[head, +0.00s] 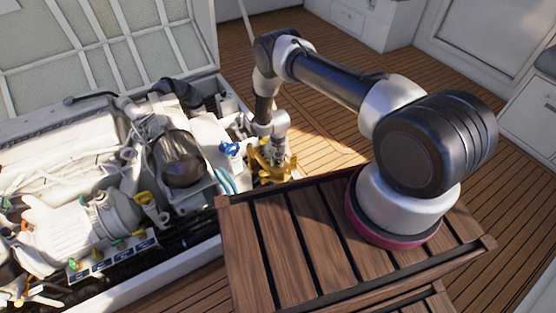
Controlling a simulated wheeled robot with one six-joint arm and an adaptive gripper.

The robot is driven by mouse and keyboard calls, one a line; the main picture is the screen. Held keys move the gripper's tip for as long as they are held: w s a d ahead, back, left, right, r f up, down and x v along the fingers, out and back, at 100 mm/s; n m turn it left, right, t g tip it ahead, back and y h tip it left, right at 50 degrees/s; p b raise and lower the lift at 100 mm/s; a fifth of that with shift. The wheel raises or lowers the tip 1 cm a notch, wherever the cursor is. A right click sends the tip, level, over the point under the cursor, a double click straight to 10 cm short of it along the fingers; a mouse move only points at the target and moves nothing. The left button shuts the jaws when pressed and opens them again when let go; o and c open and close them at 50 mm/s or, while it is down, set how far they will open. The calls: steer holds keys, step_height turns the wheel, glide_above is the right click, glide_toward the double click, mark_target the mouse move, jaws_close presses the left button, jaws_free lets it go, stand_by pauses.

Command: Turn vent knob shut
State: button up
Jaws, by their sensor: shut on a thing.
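My gripper (272,170), with yellow-gold parts at its end, points down at the right end of the engine hatch. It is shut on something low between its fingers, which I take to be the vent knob. The fingers hide that knob, so its shape and how far it is turned cannot be seen. A blue knob (230,149) stands just left of my gripper, apart from it.
The open hatch holds a white engine (60,150), a dark cylinder (181,158), hoses and a yellow-handled part (147,200). A slatted wooden table (290,245) stands right of the hatch. Deck floor (335,145) is clear behind.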

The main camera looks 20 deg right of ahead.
mark_target(278, 160)
steer(key=o, duration=1.1)
steer(key=shift+c, duration=0.2)
step_height(278, 160, up, 12)
